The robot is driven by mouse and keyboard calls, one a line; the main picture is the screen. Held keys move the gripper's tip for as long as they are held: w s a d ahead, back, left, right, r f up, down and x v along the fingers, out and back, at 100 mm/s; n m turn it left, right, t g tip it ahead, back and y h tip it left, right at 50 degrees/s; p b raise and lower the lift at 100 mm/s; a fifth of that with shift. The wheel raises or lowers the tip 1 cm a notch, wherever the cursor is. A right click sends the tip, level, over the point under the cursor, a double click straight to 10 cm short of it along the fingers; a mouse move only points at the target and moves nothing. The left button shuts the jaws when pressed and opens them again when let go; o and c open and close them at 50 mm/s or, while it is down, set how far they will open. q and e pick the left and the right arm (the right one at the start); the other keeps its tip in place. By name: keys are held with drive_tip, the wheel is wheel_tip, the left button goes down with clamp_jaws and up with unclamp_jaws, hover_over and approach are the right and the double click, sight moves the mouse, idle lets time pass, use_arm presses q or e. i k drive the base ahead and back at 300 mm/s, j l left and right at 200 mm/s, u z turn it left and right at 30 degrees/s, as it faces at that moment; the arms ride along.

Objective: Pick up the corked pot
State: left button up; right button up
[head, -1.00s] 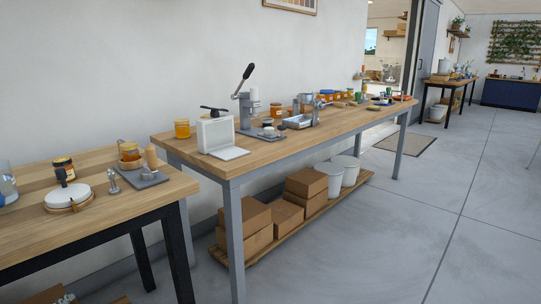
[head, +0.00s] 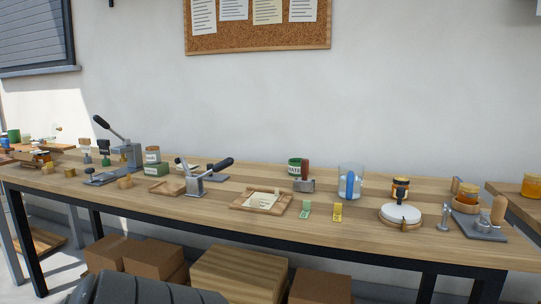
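I cannot say for sure which vessel is the corked pot. A small pale jar with a tan top (head: 152,155) stands at the left back of the long wooden table, by a green box (head: 156,169). A honey jar with a dark lid (head: 401,188) stands at the right, behind a round white-topped piece (head: 400,214). Another honey jar (head: 467,193) sits in a wooden dish farther right. A further honey jar (head: 533,186) is on the neighbouring table at the right edge. Neither of my grippers is in view.
The long table (head: 350,236) holds a lever tool (head: 207,177), a wooden tray with paper (head: 262,201), a glass jug (head: 350,183), a green tin (head: 295,168) and a grey plate with a wooden-handled tool (head: 480,224). Cardboard boxes (head: 320,286) lie below.

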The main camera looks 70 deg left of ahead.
sight(153, 153)
drive_tip(key=u, duration=2.9)
drive_tip(key=j+z, duration=0.1)
drive_tip(key=z, duration=0.3)
drive_tip(key=j+z, duration=0.1)
drive_tip(key=z, duration=0.25)
drive_tip(key=j+z, duration=0.15)
drive_tip(key=z, duration=0.25)
drive_tip(key=j+z, duration=0.1)
drive_tip(key=z, duration=0.25)
drive_tip(key=j+z, duration=0.25)
drive_tip(key=k+j+z, duration=0.15)
drive_tip(key=j+z, duration=0.15)
drive_tip(key=j, duration=0.15)
drive_tip(key=k+j+z, duration=0.35)
drive_tip(key=j, duration=0.25)
drive_tip(key=k+j+z, duration=0.1)
drive_tip(key=k+j, duration=0.15)
drive_tip(key=k+j+z, duration=0.1)
drive_tip(key=j, duration=0.35)
drive_tip(key=k, duration=0.05)
